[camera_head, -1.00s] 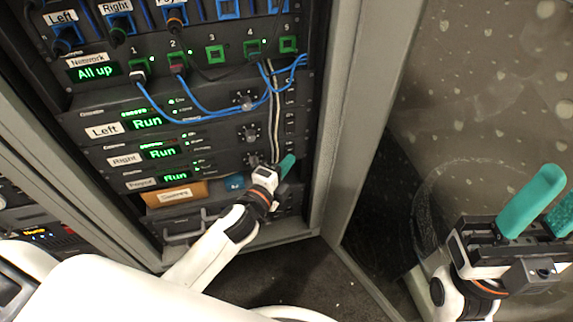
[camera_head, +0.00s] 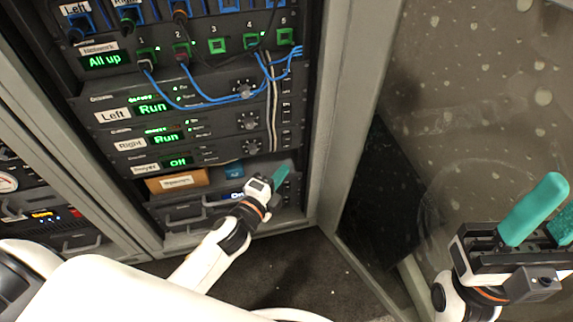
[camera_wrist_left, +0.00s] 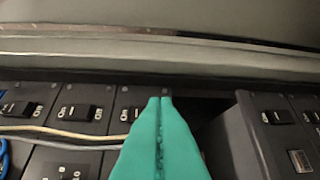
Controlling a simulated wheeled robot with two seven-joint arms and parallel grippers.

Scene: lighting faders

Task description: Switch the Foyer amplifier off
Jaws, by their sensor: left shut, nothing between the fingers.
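The Foyer amplifier (camera_head: 207,157) is the lowest of three stacked amplifiers in the rack in the head view. Its green display (camera_head: 178,162) reads "Off". The Left display (camera_head: 152,108) and Right display (camera_head: 166,138) above it read "Run". My left gripper (camera_head: 281,173) is shut and empty at the right end of the rack, just below the Foyer amplifier's level. In the left wrist view its teal fingertips (camera_wrist_left: 160,102) are together beside a black rocker switch (camera_wrist_left: 131,114), partly covering its panel. Whether they touch it I cannot tell. My right gripper (camera_head: 535,222) is open and empty at the right.
A network unit (camera_head: 103,61) with blue cables hanging across the amplifier fronts is above. An orange-brown box (camera_head: 177,181) sits on the shelf below, above a drawer with a handle. The rack's grey door frame (camera_head: 345,130) stands close right of my left gripper.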

